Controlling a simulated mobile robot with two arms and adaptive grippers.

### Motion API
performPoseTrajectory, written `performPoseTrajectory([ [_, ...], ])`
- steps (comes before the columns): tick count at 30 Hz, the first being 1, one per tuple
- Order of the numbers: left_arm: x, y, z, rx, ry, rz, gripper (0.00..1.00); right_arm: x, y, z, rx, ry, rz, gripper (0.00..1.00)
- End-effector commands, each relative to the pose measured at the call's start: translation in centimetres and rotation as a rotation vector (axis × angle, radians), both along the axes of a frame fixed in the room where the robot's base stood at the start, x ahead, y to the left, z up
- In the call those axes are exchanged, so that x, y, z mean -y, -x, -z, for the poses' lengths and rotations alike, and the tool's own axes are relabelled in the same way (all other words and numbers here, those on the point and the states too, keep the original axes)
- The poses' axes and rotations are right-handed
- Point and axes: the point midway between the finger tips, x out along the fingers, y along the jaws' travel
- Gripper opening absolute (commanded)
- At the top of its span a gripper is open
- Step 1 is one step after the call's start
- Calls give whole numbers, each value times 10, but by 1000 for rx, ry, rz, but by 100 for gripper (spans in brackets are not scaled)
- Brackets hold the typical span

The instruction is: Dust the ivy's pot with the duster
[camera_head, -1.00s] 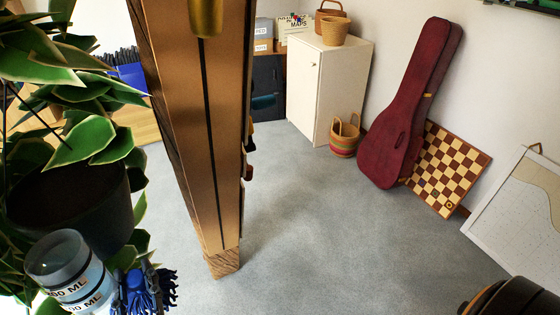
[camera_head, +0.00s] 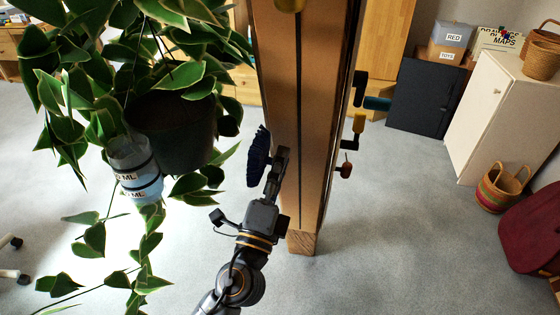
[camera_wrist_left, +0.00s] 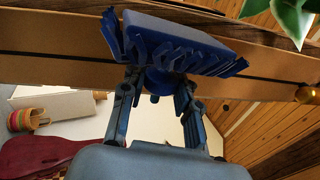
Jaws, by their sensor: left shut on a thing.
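The ivy's dark pot (camera_head: 188,138) hangs left of the timber post in the head view, among variegated leaves (camera_head: 185,75). My left gripper (camera_head: 279,165) is right of the pot, in front of the post, shut on the blue duster (camera_head: 258,157). The duster's dark blue bristled head stands upright on the pot side, with a visible gap to the pot. In the left wrist view the fingers (camera_wrist_left: 158,88) grip beneath the duster's wide blue head (camera_wrist_left: 170,42). The pot is not in that view; one leaf shows at top right. My right gripper is not in view.
The timber post (camera_head: 301,130) stands close behind my left gripper, with small hooks on its right side. A clear measuring cup (camera_head: 135,172) marked ML is in front of the pot's left side. Trailing leaves hang below. Grey floor (camera_head: 390,240) is open at right.

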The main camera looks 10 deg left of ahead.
Motion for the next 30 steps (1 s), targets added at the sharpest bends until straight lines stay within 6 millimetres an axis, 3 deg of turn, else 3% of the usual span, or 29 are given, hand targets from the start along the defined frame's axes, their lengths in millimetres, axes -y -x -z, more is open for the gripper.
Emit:
performPoseTrajectory([
  [8,-7,-6,-7,2,-67,-35,0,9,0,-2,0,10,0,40],
  [21,-49,-7,-15,1,-66,-34,0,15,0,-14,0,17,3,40],
  [30,-60,-7,-17,2,-63,-33,0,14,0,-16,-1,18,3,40],
])
